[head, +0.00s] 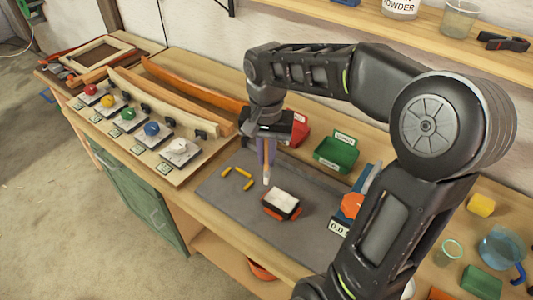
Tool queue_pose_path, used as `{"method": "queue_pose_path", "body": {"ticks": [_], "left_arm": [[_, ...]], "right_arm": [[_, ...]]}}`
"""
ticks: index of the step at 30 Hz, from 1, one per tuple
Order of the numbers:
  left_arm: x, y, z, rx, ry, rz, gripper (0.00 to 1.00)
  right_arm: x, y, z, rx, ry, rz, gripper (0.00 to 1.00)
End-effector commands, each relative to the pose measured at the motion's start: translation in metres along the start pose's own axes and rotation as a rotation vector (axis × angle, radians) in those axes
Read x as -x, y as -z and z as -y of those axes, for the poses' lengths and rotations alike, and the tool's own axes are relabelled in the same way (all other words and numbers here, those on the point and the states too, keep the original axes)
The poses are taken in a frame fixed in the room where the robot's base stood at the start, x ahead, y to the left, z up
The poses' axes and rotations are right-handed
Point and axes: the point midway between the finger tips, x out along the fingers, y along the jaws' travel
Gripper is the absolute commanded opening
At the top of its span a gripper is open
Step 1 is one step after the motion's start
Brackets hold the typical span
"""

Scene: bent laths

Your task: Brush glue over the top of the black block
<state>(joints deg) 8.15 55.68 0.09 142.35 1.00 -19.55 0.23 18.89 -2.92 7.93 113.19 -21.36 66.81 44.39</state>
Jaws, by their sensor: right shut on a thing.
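My right gripper (267,150) points down over the grey mat (230,210). It is shut on a slim brush (266,172) with a light handle and a pale tip. The black block (281,204) lies on the mat just to the right of and nearer than the brush tip. Its top is largely white, with dark sides and some red at its edges. The brush tip appears apart from the block, beside its far left corner. My left gripper is not in view.
Yellow pieces (238,178) lie on the mat left of the brush. A green bin (336,152) and a red bin (297,130) stand behind. A board of coloured knobs (129,114) is at left. Cups and blocks crowd the right end. The mat's near left is clear.

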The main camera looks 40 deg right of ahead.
Motion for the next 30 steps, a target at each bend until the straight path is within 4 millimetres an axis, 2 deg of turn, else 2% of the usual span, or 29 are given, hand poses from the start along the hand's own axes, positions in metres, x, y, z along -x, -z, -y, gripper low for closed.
{"method": "queue_pose_path", "body": {"ticks": [9,15,30], "left_arm": [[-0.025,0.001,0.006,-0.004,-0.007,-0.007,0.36],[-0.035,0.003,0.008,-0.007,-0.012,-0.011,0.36],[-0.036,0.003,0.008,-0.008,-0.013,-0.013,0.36]], "right_arm": [[-0.035,-0.001,0.000,0.000,-0.001,0.001,0.00],[-0.050,-0.001,0.000,0.000,-0.001,0.001,0.00],[-0.053,-0.001,0.000,0.000,0.000,0.000,0.00]]}}
